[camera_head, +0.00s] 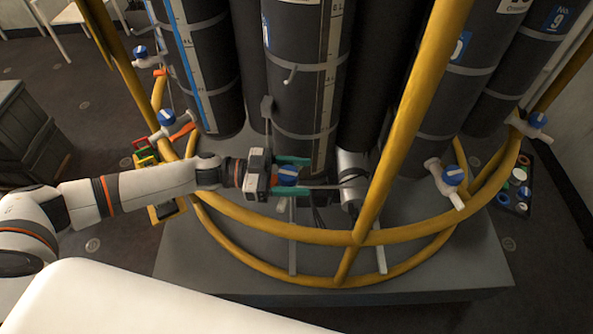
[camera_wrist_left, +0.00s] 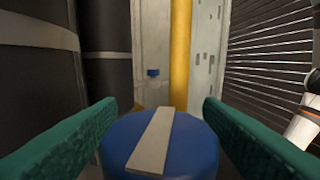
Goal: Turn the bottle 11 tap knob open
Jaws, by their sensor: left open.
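A blue tap knob (camera_head: 287,176) with a white stripe sits low in front of the middle dark bottle (camera_head: 303,100). In the left wrist view the knob (camera_wrist_left: 162,146) fills the lower middle, its stripe tilted slightly off upright. My left gripper (camera_head: 292,174) has its green fingers apart, one on each side of the knob. In the left wrist view gaps show between the fingers and the knob, though their nearest parts are cut off. The tap body under the knob is mostly hidden. I cannot read which bottle is number 11. My right gripper is not in view.
A yellow tubular frame (camera_head: 290,231) curves around the bottles, with an upright yellow post (camera_head: 405,125) right of the gripper. Other blue-knobbed taps stand left (camera_head: 166,118) and right (camera_head: 452,175). A crate (camera_head: 28,135) stands left.

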